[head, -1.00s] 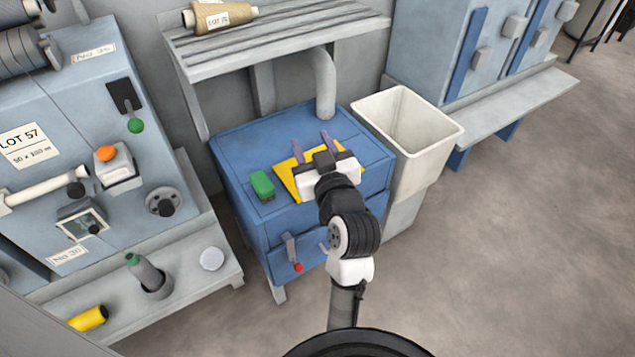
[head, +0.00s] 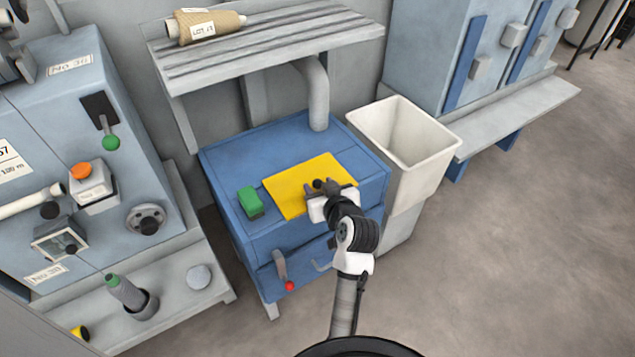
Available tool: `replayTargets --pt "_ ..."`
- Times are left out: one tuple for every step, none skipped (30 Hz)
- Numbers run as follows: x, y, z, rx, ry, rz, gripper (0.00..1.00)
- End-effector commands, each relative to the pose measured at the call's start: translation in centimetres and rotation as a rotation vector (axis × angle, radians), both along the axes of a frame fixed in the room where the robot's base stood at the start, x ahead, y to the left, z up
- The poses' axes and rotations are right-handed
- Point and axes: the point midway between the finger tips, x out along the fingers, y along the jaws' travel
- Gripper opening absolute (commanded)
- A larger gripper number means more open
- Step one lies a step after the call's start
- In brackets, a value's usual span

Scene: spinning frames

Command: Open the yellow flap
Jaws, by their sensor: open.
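The yellow flap (head: 300,185) lies flat on top of the blue cabinet (head: 245,155), with a small dark knob (head: 318,184) near its front edge. My gripper (head: 326,186) is at the flap's front right part, beside the knob. Its fingers are dark and small in the picture, and they are open. I cannot tell whether they touch the knob or the flap. My white gripper body hides the flap's front right edge.
A green block (head: 250,202) sits left of the flap. A lever with a red knob (head: 289,286) is on the cabinet front. A white bin (head: 405,140) stands close on the right, and a slatted shelf (head: 270,45) hangs above the back. The floor at right is clear.

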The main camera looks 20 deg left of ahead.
Motion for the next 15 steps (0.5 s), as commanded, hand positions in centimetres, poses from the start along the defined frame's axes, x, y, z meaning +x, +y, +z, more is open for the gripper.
replayTargets --pt "0.5 0.4 -0.2 0.0 0.001 0.001 0.43" --pt "0.8 0.6 -0.3 0.0 0.0 0.001 0.43" --pt "1.0 0.8 -0.5 0.0 0.0 0.001 0.43" --pt "1.2 1.0 -0.6 -0.001 -0.001 0.002 0.43" --pt "1.3 1.1 -0.7 -0.001 0.0 0.001 0.43" --pt "1.4 1.2 -0.8 -0.001 0.0 0.0 0.43" --pt "1.5 1.3 -0.8 -0.001 0.0 0.0 0.43" --pt "1.6 1.3 -0.9 -0.001 -0.001 0.0 0.43" --pt "1.6 1.4 -0.9 -0.001 -0.001 -0.001 0.43" --pt "1.6 1.4 -0.9 0.0 0.0 -0.001 0.43" --pt "1.6 1.4 -0.9 0.0 0.0 -0.001 0.43" --pt "1.6 1.4 -0.9 0.0 0.0 -0.001 0.43" --pt "1.6 1.4 -0.9 0.0 0.0 -0.001 0.43" --pt "1.6 1.4 -0.9 0.0 0.0 -0.001 0.43" --pt "1.6 1.4 -0.9 0.0 0.0 -0.001 0.43"
